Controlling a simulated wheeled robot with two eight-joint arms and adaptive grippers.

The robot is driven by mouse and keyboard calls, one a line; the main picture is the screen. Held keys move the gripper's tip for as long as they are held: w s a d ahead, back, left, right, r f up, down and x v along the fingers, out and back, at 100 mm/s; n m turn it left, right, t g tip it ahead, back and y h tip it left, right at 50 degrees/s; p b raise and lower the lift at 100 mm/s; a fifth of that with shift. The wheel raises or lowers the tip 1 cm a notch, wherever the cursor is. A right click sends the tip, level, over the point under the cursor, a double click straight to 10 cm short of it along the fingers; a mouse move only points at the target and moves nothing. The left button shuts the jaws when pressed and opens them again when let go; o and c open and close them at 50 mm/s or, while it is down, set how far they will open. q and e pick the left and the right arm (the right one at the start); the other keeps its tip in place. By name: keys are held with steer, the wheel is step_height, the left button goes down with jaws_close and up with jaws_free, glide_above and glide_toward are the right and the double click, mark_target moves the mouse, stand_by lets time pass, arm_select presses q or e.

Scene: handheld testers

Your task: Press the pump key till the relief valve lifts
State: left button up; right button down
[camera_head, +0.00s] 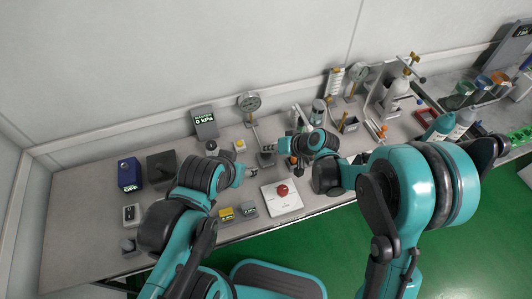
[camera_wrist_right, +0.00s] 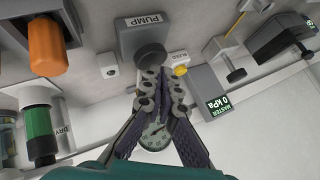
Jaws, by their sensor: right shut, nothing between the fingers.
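The pump key (camera_wrist_right: 150,54) is a dark round knob on a grey block (camera_wrist_right: 150,30) labelled PUMP, in the right wrist view. My right gripper (camera_wrist_right: 160,78) is shut and empty, its fingertips close to the key; I cannot tell whether they touch it. In the head view my right gripper (camera_head: 270,148) points left over the bench, small and partly hidden by my arm. My left gripper (camera_head: 250,171) is too small to judge. The master display (camera_wrist_right: 218,105) reads 0 kPa. A yellow button (camera_wrist_right: 180,70) sits beside the pump block. I cannot make out the relief valve for certain.
A round gauge (camera_head: 250,102) stands behind the grippers. A white plate with a red button (camera_head: 282,190) lies in front. A blue box (camera_head: 129,174) stands at left. Bottles and stands crowd the right. The wrist view shows an orange cylinder (camera_wrist_right: 47,45) and a green one (camera_wrist_right: 38,132).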

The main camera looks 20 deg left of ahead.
mark_target(268, 154)
arm_select(q)
steer(key=shift+f+b, duration=0.7)
arm_select(e)
steer(key=shift+f, duration=0.8)
steer(key=shift+r, duration=0.1)
arm_select(q)
steer(key=shift+r+p, duration=0.9)
steer(key=shift+p, duration=0.05)
arm_select(e)
steer(key=shift+r, duration=1.2)
steer(key=shift+r+p, duration=1.8)
steer(key=shift+r, duration=0.75)
arm_select(q)
step_height(268, 154, up, 4)
steer(key=shift+f, duration=0.25)
jaws_close()
